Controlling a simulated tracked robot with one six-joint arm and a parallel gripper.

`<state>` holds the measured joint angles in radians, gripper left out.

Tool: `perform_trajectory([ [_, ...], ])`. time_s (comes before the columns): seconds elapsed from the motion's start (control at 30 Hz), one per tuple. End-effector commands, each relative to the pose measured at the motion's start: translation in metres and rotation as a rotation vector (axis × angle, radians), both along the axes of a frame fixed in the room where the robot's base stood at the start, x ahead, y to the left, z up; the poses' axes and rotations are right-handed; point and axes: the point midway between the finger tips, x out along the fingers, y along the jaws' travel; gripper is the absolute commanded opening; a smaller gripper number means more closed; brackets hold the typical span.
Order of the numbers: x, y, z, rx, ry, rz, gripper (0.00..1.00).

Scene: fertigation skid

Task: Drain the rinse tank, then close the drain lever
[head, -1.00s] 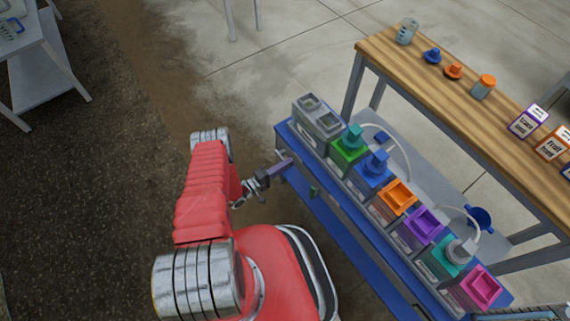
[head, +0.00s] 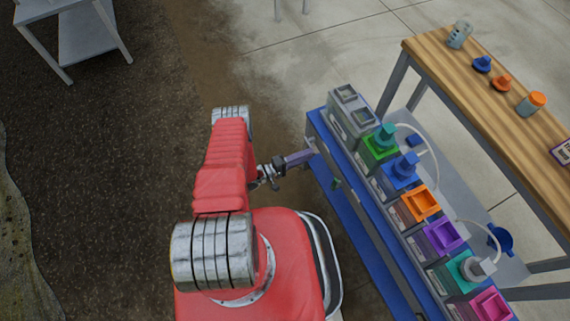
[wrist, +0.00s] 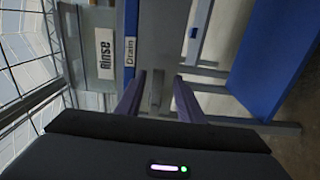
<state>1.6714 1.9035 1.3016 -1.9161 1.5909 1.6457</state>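The rinse tank (head: 352,112) is the grey tank with two openings at the far end of the blue skid in the head view. In the wrist view its grey wall (wrist: 90,45) carries a "Rinse" label (wrist: 105,53) and a "Drain" label (wrist: 130,51). A small grey drain lever (wrist: 157,88) shows below the Drain label, between my fingers. My gripper (wrist: 158,82) has its two purple fingers apart, one on each side of the lever, with no clear contact. In the head view my gripper (head: 312,153) is at the skid's end, by the tank. The liquid level is not visible.
Several coloured tanks, such as a green one (head: 380,148) and an orange one (head: 420,203), line the blue skid (head: 350,215) beside my body. A wooden bench (head: 490,65) stands behind it. A grey table (head: 85,35) is at the far left.

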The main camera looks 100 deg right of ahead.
Motion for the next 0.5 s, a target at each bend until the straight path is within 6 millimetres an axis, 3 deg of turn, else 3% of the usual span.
perform_trajectory([
  [0.5, 0.064, 0.015, -0.001, 0.002, 0.001, 0.003, 0.34],
])
